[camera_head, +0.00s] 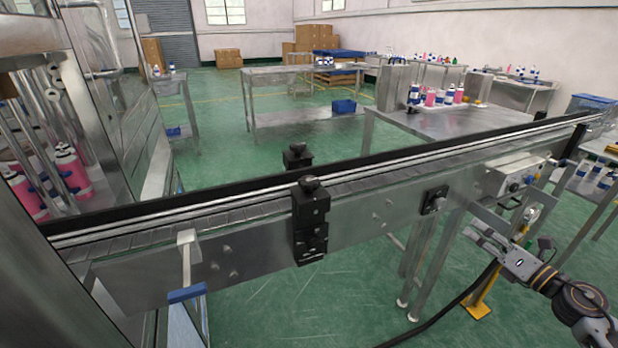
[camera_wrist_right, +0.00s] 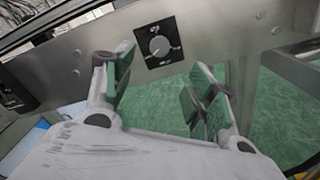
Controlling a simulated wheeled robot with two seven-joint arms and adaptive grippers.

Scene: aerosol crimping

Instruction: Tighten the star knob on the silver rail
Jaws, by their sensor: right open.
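A silver rail (camera_head: 240,201) runs along the conveyor. A black clamp block (camera_head: 310,215) sits on its near side with a dark knob (camera_head: 311,183) on top; the knob's exact shape is too small to tell. A second black block with a knob (camera_head: 297,154) stands on the far side. My right gripper (camera_head: 478,232) is low at the right, in front of the conveyor and well apart from both knobs. In the right wrist view the same gripper (camera_wrist_right: 160,88) is open and empty, its fingers pointing towards the conveyor's side. My left gripper is not in view.
A black plate with a round grey dial (camera_wrist_right: 158,45) is on the conveyor side, also in the head view (camera_head: 435,200). A control box (camera_head: 515,177) hangs to its right. Machine frames stand at the left. A table with bottles (camera_head: 470,121) stands behind.

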